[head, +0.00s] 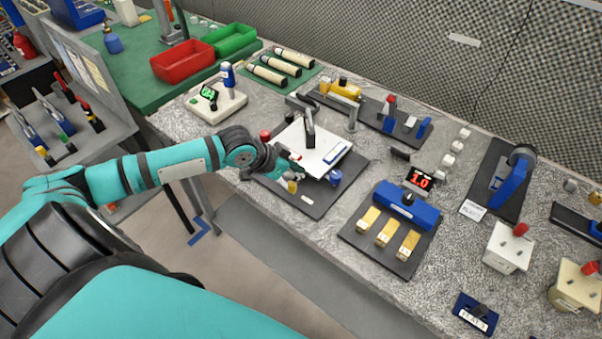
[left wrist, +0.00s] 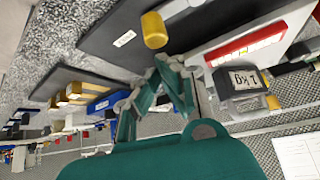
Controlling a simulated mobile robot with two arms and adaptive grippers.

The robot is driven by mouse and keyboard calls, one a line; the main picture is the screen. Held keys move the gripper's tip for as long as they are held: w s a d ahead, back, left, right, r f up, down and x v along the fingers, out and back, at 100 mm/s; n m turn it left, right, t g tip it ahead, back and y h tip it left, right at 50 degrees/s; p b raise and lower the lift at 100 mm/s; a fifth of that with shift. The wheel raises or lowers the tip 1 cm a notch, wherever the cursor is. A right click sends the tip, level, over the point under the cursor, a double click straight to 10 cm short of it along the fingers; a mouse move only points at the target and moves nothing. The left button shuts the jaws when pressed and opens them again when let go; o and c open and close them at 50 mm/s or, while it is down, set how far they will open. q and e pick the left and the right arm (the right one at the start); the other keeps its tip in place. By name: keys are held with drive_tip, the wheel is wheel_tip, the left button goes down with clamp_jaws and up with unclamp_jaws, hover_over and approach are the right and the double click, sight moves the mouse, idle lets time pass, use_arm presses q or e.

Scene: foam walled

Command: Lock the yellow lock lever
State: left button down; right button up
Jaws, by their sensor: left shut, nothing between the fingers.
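A yellow knob-like piece (head: 292,186), likely the yellow lock lever, stands at the near left part of a dark base plate (head: 318,205) on the bench. In the left wrist view it shows as a yellow cylinder (left wrist: 154,30) just beyond the fingertips, with a small gap visible. My left gripper (head: 294,166) is shut and empty, beside the yellow piece at the near left edge of the white plate (head: 322,158). In the left wrist view its teal fingers (left wrist: 164,66) are closed together. I cannot tell the lever's exact position. My right gripper is out of view.
The base also carries a red knob (head: 265,135) and a blue knob (head: 335,178). A block marked 1 kg (left wrist: 240,82) shows close to the gripper. A blue fixture (head: 405,204) with yellow blocks stands to the right.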

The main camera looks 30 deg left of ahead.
use_arm(q)
drive_tip(key=shift+x, duration=1.2)
